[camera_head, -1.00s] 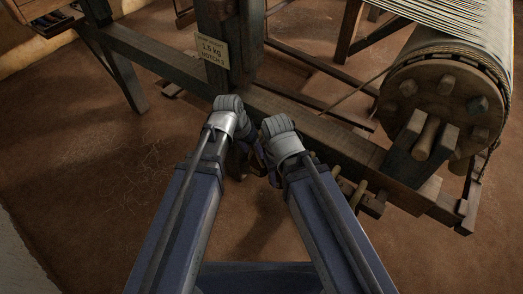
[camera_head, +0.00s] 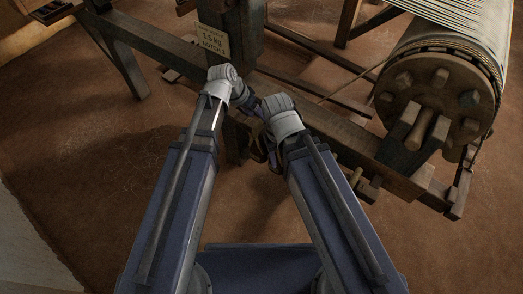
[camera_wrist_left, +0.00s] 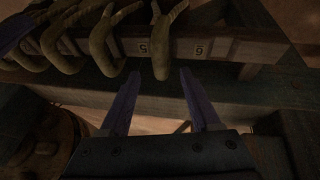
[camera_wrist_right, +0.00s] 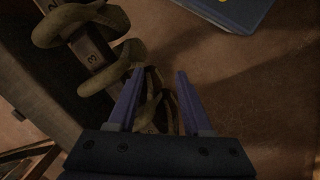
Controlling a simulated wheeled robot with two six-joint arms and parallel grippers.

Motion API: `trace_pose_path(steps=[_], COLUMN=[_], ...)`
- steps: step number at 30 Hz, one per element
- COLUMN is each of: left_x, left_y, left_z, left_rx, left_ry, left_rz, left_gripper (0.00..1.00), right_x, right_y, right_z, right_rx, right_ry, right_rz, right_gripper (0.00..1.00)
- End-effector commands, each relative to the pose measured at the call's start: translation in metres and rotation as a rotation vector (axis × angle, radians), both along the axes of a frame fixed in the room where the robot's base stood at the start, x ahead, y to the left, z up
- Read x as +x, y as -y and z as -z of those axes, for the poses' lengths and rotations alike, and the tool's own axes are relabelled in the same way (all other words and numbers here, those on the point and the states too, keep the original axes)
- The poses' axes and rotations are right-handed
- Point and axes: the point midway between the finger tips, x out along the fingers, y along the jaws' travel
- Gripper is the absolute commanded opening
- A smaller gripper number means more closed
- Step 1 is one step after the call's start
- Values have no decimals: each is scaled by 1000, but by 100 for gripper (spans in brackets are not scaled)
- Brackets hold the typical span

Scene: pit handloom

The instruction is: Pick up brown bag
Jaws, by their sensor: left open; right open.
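No whole bag shows clearly. In the left wrist view several olive-brown loops (camera_wrist_left: 103,45) hang on a numbered bar (camera_wrist_left: 225,49). One loop (camera_wrist_left: 160,45) has its lower end between the spread fingertips of my left gripper (camera_wrist_left: 159,74). In the right wrist view thick brown loops (camera_wrist_right: 108,75) wrap the bar near the mark 3. Thinner brown strands (camera_wrist_right: 153,100) show between or behind the open fingers of my right gripper (camera_wrist_right: 158,73); whether they touch I cannot tell. In the head view my left gripper (camera_head: 250,104) is beside the post; my right forearm hides much below it.
A wooden loom beam (camera_head: 330,135) runs across behind my grippers. A post with a sign (camera_head: 208,40) reading about 1.5 KG, NOTCH 3 stands behind. A large wooden roller (camera_head: 440,90) with striped threads is at right. The brown floor (camera_head: 90,190) at left is clear.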

Motion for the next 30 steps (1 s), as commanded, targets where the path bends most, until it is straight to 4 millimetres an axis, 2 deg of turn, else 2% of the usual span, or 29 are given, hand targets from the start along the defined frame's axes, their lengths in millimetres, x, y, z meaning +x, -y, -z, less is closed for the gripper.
trace_pose_path(steps=[7,18,26,30], left_x=[2,14,14,14], left_y=[3,20,21,21], left_z=[7,46,45,45], left_rx=[0,0,0,0], left_ry=[0,0,0,0], left_rz=[0,0,0,0], left_gripper=[63,63,63,51], right_x=[0,0,0,0], right_y=[0,0,0,0], right_z=[7,46,45,45], right_rx=[0,0,0,0], right_ry=[0,0,0,0], right_rz=[0,0,0,0], right_gripper=[50,50,50,50])
